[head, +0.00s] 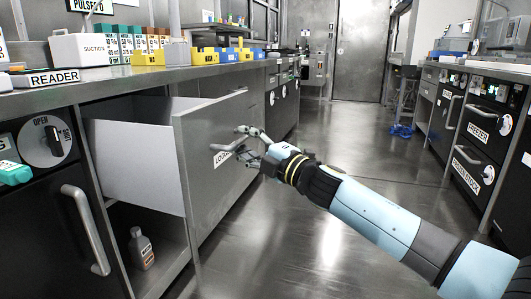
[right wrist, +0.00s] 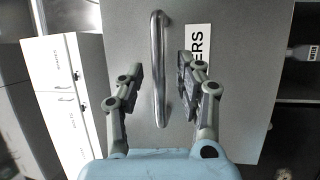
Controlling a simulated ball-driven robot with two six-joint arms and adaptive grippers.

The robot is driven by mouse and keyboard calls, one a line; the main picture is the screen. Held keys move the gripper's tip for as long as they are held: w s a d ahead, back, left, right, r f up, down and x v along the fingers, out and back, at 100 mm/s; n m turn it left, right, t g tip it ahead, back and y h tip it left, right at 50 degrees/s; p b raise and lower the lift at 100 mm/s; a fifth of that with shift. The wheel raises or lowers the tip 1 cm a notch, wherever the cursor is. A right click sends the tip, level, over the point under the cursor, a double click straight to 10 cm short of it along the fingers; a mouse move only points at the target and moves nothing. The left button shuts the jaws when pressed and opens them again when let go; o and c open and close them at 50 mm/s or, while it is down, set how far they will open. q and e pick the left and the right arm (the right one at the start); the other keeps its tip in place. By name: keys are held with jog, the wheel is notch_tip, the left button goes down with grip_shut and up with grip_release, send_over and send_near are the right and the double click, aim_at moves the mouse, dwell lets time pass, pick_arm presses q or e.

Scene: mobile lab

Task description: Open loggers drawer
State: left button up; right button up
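The loggers drawer (head: 218,155) is a grey metal front with a white side wall, and it stands pulled well out of the left bench. Its bar handle (head: 232,147) has a white label, partly hidden in the head view, where "LOGG" shows. The label reads "ERS" in the right wrist view (right wrist: 197,60). My right gripper (head: 243,142) is at the handle. In the right wrist view its fingers (right wrist: 157,75) are spread on either side of the handle (right wrist: 158,70), with gaps, not clamping it. My left gripper is not in view.
A bottle (head: 141,248) stands in the open compartment under the drawer. A dark cabinet door (head: 65,235) is at the left.

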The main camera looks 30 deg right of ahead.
jog(key=v, duration=1)
jog(key=shift+s, duration=0.35)
jog(key=shift+d, duration=0.1)
